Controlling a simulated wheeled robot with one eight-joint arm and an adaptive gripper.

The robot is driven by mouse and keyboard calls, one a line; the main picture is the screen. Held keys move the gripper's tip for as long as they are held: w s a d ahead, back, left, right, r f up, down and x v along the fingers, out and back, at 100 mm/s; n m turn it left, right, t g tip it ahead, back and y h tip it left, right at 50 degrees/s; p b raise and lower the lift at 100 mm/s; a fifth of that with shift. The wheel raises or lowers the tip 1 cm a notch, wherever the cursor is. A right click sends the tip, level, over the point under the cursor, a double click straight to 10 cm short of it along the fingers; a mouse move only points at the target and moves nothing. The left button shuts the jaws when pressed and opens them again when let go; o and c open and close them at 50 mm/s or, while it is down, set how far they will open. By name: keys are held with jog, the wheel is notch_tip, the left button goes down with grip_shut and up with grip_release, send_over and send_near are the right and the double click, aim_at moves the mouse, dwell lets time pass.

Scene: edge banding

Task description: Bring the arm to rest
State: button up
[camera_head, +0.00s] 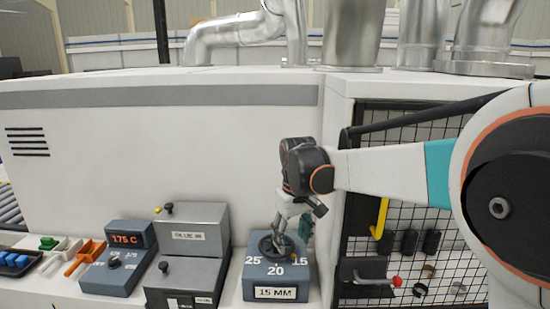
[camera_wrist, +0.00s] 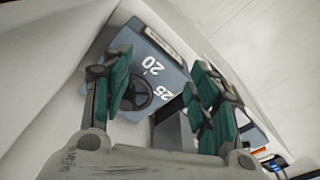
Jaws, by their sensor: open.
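My white and teal arm reaches in from the right in the head view. My gripper (camera_head: 291,236) points down just over the grey-blue box with a round dial (camera_head: 286,279), marked 25, 20 and 15, with a "15 MM" label on its front. In the wrist view, my gripper (camera_wrist: 163,100) has its green-padded fingers apart with nothing between them. The dark handwheel on the dial box (camera_wrist: 138,93) shows beside the left finger in that view. I cannot tell whether a fingertip touches the wheel.
A grey control box (camera_head: 188,248) and a "175 C" display box (camera_head: 120,262) stand left of the dial box. Orange and green tools (camera_head: 83,258) lie further left. A white machine wall (camera_head: 130,150) rises behind. A black mesh panel (camera_head: 430,240) stands at right.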

jog(key=s+d+f+m+t+b, duration=0.25)
jog(key=s+d+b, duration=0.3)
jog(key=s, duration=0.45)
jog(key=s+d+f+m+t+b, duration=0.1)
jog(key=s+d+f+t+b, duration=0.2)
jog(key=s+d, duration=0.55)
jog(key=s+d+f+m+b, duration=0.1)
jog(key=s+f+m+b, duration=0.1)
jog(key=s+f+b, duration=0.3)
jog(key=s+f, duration=0.3)
jog(key=s, duration=0.1)
jog(key=shift+d+t, duration=0.25)
jog(key=shift+t, duration=0.1)
jog(key=shift+c, duration=0.3)
